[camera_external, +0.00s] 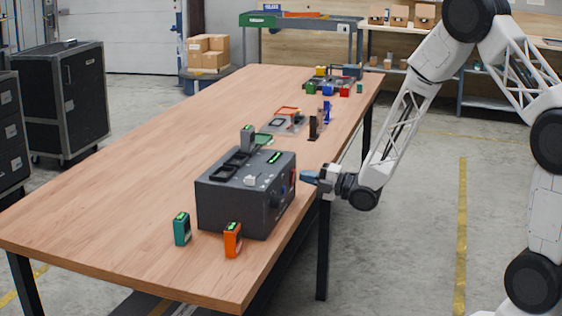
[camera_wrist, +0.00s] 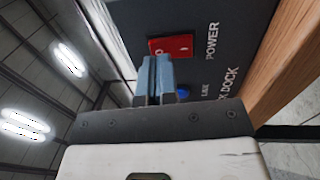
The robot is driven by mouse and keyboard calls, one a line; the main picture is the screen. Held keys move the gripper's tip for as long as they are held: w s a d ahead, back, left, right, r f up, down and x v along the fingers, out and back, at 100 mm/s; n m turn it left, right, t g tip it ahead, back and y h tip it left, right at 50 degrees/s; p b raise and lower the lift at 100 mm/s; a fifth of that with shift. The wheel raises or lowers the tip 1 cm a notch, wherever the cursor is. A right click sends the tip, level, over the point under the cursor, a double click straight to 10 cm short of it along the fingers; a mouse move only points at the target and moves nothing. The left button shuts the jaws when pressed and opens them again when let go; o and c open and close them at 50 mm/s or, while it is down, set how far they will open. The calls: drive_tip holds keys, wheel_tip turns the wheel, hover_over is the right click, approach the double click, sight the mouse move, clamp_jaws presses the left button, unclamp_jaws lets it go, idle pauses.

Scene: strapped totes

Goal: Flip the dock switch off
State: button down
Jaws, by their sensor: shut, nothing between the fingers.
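The dock (camera_external: 232,210) is a dark grey box on the wooden table, near its front right edge. In the wrist view its dark panel (camera_wrist: 205,20) carries the words POWER and DOCK. A red switch (camera_wrist: 171,46) sits on that panel beside the word POWER. My gripper (camera_external: 306,176) is at the dock's right side and points at this panel. In the wrist view my gripper (camera_wrist: 155,62) has its blue-grey fingers together and empty, with the tips at the red switch's lower edge. I cannot tell whether they touch it. The fingers hide part of the panel.
A blue button (camera_wrist: 183,92) is beside the fingers. A teal device (camera_external: 182,229) and an orange device (camera_external: 232,240) stand before the dock. A black upright piece (camera_external: 313,128) and trays with coloured blocks stand farther back. The table's left side (camera_external: 110,190) is clear.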

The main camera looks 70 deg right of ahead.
drive_tip(key=shift+w, duration=0.7)
drive_tip(key=shift+w+r, duration=0.15)
idle(0.3)
drive_tip(key=s+r, duration=0.1)
drive_tip(key=s, duration=1.3)
drive_tip(key=shift+r, duration=0.3)
idle(0.5)
